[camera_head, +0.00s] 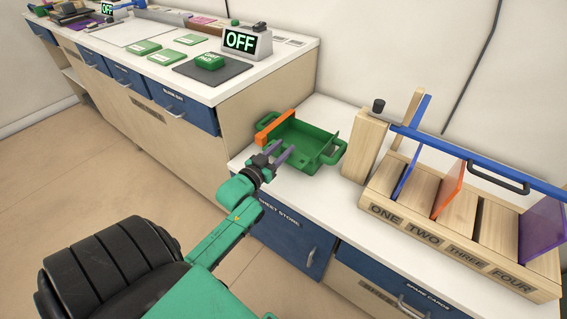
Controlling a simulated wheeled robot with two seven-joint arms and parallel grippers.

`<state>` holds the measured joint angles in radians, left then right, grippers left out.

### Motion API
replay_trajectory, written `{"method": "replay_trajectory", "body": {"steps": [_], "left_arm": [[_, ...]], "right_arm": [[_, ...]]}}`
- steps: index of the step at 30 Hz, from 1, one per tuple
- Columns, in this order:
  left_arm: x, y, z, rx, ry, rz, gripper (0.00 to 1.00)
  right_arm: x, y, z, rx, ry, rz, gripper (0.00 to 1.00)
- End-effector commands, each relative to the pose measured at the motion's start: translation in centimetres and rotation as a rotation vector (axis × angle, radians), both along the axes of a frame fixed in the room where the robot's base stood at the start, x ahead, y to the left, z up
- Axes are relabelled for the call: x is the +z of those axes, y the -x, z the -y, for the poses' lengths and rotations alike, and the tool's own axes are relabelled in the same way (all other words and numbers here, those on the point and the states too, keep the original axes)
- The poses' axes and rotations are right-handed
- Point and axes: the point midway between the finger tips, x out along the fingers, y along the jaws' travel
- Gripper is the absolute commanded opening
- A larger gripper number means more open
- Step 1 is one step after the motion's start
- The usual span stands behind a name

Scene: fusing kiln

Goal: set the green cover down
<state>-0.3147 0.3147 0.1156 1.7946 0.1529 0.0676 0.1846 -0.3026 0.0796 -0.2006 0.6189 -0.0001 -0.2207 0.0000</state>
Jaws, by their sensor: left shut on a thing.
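The exact contact is too small to see, and I cannot tell whether the piece rests fully on the counter. My right gripper is not in view.
A wooden rack (459,219) with coloured sheets and a blue bar stands to the right. On the far counter are green tiles (143,47), a green block (209,61) on a dark mat and an OFF display (246,42).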

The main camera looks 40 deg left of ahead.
Motion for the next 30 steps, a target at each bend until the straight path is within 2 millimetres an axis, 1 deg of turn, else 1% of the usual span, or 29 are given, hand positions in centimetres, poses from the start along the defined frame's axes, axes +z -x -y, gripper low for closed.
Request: {"method": "replay_trajectory", "body": {"steps": [1, 3, 8, 10, 11, 12, 13, 15, 21, 25, 26, 27, 28, 30], "left_arm": [[-1.4, -0.1, 0.0, 0.000, 0.001, 0.000, 0.00], [-2.7, 0.0, 0.0, 0.000, 0.001, 0.000, 0.00], [-4.4, 0.0, 0.0, 0.000, 0.001, 0.001, 0.00], [-5.7, 0.0, 0.1, 0.000, 0.002, 0.000, 0.00], [-6.4, 0.0, 0.1, 0.000, 0.002, -0.001, 0.00], [-7.2, 0.0, 0.0, 0.000, 0.001, 0.000, 0.00], [-7.6, 0.0, 0.0, 0.000, 0.000, 0.000, 0.00], [-8.2, 0.0, 0.0, 0.000, 0.000, 0.001, 0.00], [-8.0, 0.0, 0.1, -0.001, 0.000, 0.001, 0.00], [-8.3, 0.0, 0.1, -0.001, 0.000, 0.001, 0.00], [-8.2, 0.0, 0.1, -0.001, 0.000, 0.001, 0.53], [-8.2, 0.0, 0.1, -0.001, 0.000, 0.001, 0.68], [-8.2, 0.0, 0.1, -0.001, 0.000, 0.001, 0.71], [-8.2, 0.0, 0.1, -0.001, 0.000, 0.001, 0.71]], "right_arm": [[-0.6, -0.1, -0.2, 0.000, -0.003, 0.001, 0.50], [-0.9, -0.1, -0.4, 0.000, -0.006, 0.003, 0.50], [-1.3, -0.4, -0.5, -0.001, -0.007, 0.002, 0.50], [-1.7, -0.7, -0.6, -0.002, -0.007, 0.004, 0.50], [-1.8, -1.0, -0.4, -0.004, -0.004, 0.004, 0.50], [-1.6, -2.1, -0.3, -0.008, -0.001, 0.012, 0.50], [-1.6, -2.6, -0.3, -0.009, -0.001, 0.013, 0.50], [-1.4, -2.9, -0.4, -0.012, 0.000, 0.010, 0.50], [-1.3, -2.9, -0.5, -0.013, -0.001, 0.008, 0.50], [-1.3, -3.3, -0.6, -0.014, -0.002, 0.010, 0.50], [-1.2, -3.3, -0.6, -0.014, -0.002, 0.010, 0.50], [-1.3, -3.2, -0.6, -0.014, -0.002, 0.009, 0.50], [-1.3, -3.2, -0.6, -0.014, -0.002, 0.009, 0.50], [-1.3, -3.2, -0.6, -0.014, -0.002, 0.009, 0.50]]}}
